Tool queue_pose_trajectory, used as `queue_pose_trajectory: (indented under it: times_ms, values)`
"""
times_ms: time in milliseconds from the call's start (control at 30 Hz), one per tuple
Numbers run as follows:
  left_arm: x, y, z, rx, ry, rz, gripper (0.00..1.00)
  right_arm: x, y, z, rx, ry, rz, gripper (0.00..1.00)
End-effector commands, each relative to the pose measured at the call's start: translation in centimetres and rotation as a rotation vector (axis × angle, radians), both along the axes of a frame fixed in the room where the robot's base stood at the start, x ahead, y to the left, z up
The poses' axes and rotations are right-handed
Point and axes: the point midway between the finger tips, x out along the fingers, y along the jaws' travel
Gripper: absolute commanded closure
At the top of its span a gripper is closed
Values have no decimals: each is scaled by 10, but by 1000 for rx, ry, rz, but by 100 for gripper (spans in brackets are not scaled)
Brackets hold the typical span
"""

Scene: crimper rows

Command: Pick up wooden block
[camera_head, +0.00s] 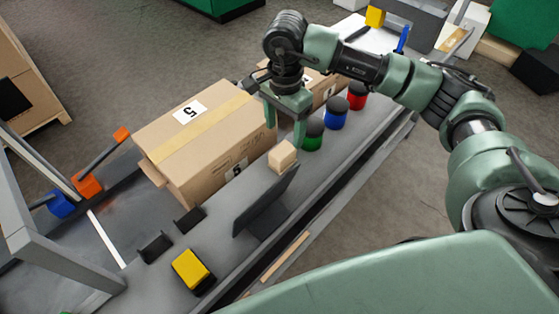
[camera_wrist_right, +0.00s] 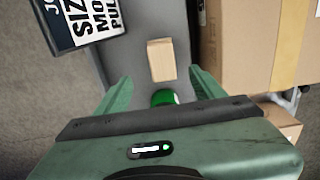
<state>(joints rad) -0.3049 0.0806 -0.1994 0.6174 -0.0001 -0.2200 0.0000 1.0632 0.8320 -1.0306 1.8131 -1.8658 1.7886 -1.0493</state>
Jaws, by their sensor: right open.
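The wooden block (camera_head: 282,157) is a small pale cuboid on the grey bench, beside the large cardboard box and behind the dark sign panel. In the right wrist view the wooden block (camera_wrist_right: 161,60) lies ahead of the fingertips, roughly between their lines. My right gripper (camera_head: 285,117) is open and empty, above and just behind the block, pointing down. Its two fingers (camera_wrist_right: 160,85) stand apart in the wrist view, with nothing between them but a green-lidded jar beyond. My left gripper does not show.
The large cardboard box (camera_head: 205,135) stands close left of the block. The dark sign panel (camera_head: 266,203) stands in front of it. Green (camera_head: 312,135), blue (camera_head: 337,113) and red (camera_head: 357,95) jars line the bench behind. A yellow block (camera_head: 190,268) sits at the near end.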

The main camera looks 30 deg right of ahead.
Motion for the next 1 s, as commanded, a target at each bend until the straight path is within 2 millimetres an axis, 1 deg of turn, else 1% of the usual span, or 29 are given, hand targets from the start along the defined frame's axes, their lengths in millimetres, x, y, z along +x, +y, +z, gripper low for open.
queue_pose_trajectory:
  times_ms: [33,233,367,567,733,833,900,1000]
  values:
    - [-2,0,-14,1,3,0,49,0,0,-13,0,0,0,31]
    - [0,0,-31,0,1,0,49,0,0,-31,0,0,0,31]
    - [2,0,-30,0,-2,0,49,0,0,-40,0,2,-1,31]
    - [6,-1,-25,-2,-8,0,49,0,0,-61,0,2,-1,31]
    - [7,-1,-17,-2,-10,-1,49,0,1,-86,0,5,-1,31]
    - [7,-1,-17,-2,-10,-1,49,1,1,-100,1,3,-1,31]
    - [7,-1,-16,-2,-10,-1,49,2,1,-105,1,1,0,31]
    - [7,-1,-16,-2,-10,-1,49,2,1,-108,0,0,0,31]
